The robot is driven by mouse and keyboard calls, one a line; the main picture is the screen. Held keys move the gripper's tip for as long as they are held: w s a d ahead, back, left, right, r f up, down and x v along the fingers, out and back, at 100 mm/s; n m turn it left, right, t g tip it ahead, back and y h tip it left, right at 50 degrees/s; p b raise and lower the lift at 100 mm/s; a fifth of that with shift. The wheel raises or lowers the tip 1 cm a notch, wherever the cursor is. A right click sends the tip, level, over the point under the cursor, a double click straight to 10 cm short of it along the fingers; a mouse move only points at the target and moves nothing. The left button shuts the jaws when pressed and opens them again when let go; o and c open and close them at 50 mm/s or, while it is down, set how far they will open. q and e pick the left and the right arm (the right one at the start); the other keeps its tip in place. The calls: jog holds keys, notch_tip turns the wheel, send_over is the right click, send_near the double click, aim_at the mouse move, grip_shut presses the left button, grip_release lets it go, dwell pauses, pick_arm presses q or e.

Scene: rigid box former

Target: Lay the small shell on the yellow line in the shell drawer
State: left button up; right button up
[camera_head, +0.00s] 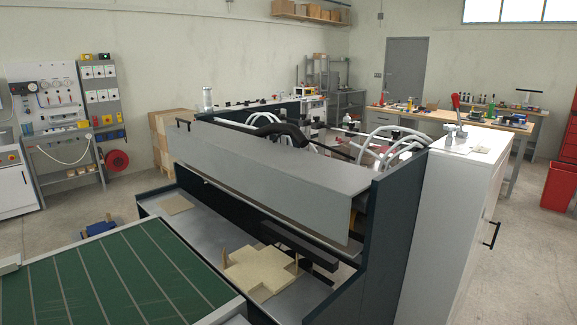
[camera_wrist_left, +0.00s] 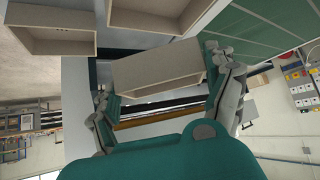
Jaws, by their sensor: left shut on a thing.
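A small open beige shell (camera_wrist_left: 150,72) is between the fingers of my left gripper (camera_wrist_left: 168,98) in the left wrist view. The gripper is shut on it, with one grey finger at each end. Two more open beige shells, one left (camera_wrist_left: 58,32) and one at the top (camera_wrist_left: 155,15), show at the upper left of that view. The head view shows neither gripper. I cannot make out the yellow line or identify the shell drawer in either view.
The head view shows a green-topped conveyor (camera_head: 112,272) at front left. Beside it stands the dark machine with a grey cover (camera_head: 265,178). A beige blank with raised flaps (camera_head: 258,268) and a small flat piece (camera_head: 176,204) lie on its lower deck. A white cabinet (camera_head: 446,215) stands right.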

pick_arm(q)
jog(key=shift+s+a+r+n+y, duration=0.55)
jog(key=shift+s+a+n, duration=0.2)
jog(key=shift+s, duration=0.1)
jog(key=shift+d, duration=0.1)
dwell(0.8)
jog(key=shift+f, duration=0.1)
dwell(0.4)
